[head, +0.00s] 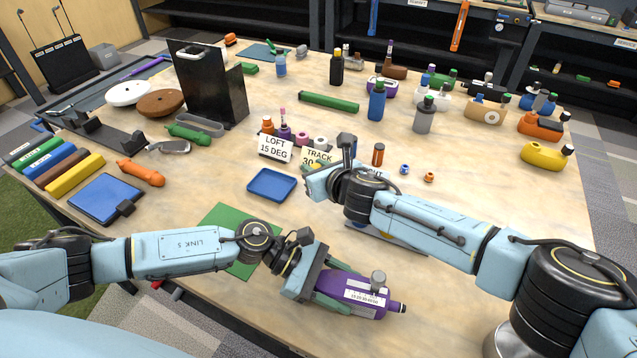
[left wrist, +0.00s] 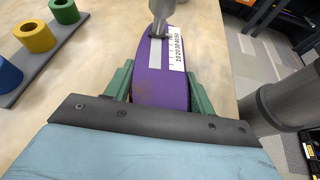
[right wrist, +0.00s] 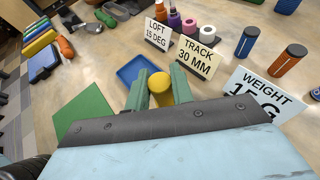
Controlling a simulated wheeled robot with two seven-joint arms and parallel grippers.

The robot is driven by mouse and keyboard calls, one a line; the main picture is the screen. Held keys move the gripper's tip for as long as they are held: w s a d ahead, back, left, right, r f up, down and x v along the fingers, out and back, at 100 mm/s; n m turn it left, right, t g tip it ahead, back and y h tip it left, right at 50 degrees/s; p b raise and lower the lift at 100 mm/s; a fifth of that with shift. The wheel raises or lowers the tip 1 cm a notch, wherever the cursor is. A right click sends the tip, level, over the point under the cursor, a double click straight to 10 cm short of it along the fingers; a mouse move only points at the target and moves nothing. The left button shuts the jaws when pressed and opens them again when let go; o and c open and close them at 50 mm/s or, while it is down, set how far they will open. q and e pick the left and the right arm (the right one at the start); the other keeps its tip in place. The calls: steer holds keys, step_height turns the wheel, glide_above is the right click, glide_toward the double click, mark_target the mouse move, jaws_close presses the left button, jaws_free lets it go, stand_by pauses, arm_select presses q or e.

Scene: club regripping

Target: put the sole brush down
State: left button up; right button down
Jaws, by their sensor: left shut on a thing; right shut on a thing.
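My left gripper (head: 320,287) is shut on a purple bottle-shaped tool (head: 352,294) with a white scale label, a grey knob and a dark tip. It holds the tool near the front table edge; the tool also fills the jaws in the left wrist view (left wrist: 160,85). My right gripper (right wrist: 162,88) is shut on a yellow round-ended thing (right wrist: 160,82), mostly hidden by the fingers. I cannot tell for sure which held thing is the sole brush. A blue tray (head: 272,184) lies just left of my right gripper, with a green mat (head: 225,220) to the front left.
Cards reading LOFT 15 DEG (head: 274,147), TRACK 30 MM (head: 317,157) and WEIGHT (right wrist: 265,95) stand close to my right gripper. A black stand (head: 210,85) rises at back left. Several bottles and shoe-shaped tools crowd the back right. Bare tabletop (head: 480,195) lies at right.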

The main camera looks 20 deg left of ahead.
steer(key=shift+f, duration=2.4)
steer(key=shift+f, duration=0.2)
steer(key=c, duration=1.2)
jaws_free()
steer(key=shift+r, duration=0.1)
steer(key=shift+r, duration=0.15)
steer(key=v, duration=1.2)
steer(key=shift+o, duration=0.4)
